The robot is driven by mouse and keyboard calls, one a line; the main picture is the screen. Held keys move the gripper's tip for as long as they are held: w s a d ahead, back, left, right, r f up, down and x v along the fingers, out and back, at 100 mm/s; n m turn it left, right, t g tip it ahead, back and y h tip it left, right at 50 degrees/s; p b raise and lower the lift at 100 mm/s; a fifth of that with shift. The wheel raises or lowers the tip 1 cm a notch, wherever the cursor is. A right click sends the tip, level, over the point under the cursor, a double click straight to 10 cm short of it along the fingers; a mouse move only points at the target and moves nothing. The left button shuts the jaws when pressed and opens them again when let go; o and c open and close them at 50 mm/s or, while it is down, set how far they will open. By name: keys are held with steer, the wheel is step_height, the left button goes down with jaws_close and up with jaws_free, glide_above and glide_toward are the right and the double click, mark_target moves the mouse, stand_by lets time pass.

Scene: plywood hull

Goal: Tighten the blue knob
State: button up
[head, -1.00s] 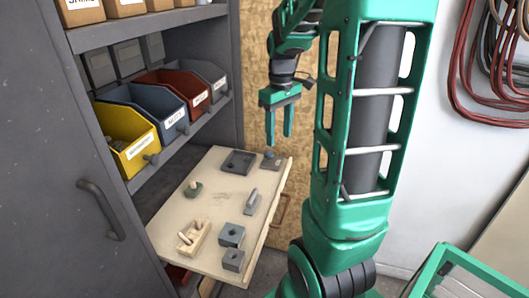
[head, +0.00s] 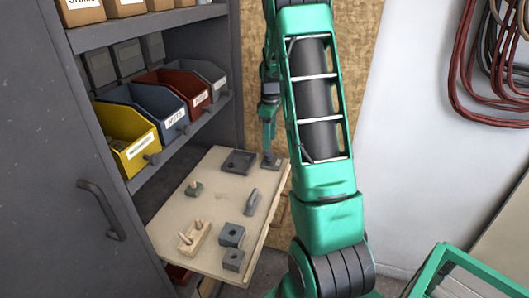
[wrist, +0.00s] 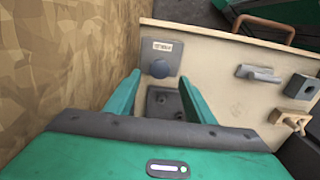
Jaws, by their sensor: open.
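The blue knob (head: 269,156) sits on a grey plate at the far right corner of the pale pull-out board (head: 222,205). In the wrist view the round blue-grey knob (wrist: 160,68) lies just ahead of my fingertips, in line with the gap between them, with a small label beside it. My gripper (head: 268,144) points down over that corner; its fingers overlap in the head view. In the wrist view my gripper (wrist: 159,78) is open, one green finger on each side. Contact with the knob cannot be told.
A flat grey block (head: 238,162) lies beside the knob. A plywood wall (wrist: 60,60) is close at left in the wrist view.

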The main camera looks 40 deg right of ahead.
mark_target(269, 153)
steer(key=shift+f, duration=2.8)
